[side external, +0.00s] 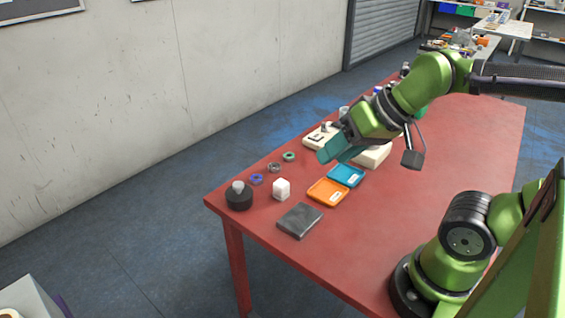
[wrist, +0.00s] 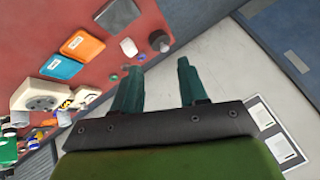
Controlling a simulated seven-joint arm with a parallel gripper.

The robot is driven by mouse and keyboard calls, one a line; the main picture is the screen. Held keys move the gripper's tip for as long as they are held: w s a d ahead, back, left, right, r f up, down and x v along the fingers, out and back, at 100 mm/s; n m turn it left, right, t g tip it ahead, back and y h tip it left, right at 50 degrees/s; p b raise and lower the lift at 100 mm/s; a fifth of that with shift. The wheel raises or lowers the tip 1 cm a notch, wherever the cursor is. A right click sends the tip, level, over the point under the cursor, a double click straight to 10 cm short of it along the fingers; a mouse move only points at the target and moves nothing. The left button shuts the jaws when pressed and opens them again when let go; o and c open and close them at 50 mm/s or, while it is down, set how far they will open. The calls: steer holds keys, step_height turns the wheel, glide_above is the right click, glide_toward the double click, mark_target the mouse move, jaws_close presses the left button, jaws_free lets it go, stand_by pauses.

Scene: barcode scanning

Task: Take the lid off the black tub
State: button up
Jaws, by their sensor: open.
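The black tub (side external: 239,200) is a low round dark container near the table's left corner. A pale grey knob-like piece (side external: 238,186) sits on top of it, and I cannot tell the lid's edge from the tub. The tub also shows in the wrist view (wrist: 159,41), beyond the fingertips. My gripper (side external: 331,152) is above the table, to the right of the tub and well apart from it. In the wrist view, its two teal fingers (wrist: 157,68) are spread with nothing between them.
A white block (side external: 281,189) stands right of the tub. A dark grey slab (side external: 299,220), an orange tray (side external: 328,192) and a blue tray (side external: 346,175) lie nearby. Pale devices (side external: 320,136) stand farther back. The red table's right side (side external: 440,170) is clear.

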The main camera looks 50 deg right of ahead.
steer(key=o, duration=1.1)
steer(key=g+h, duration=0.2)
steer(key=g, duration=0.5)
glide_above(238, 184)
step_height(238, 184, down, 15)
steer(key=shift+s+d, duration=0.1)
steer(key=shift+d, duration=0.05)
steer(key=shift+m, duration=0.3)
steer(key=shift+w+f, duration=0.2)
steer(key=shift+f, duration=2.85)
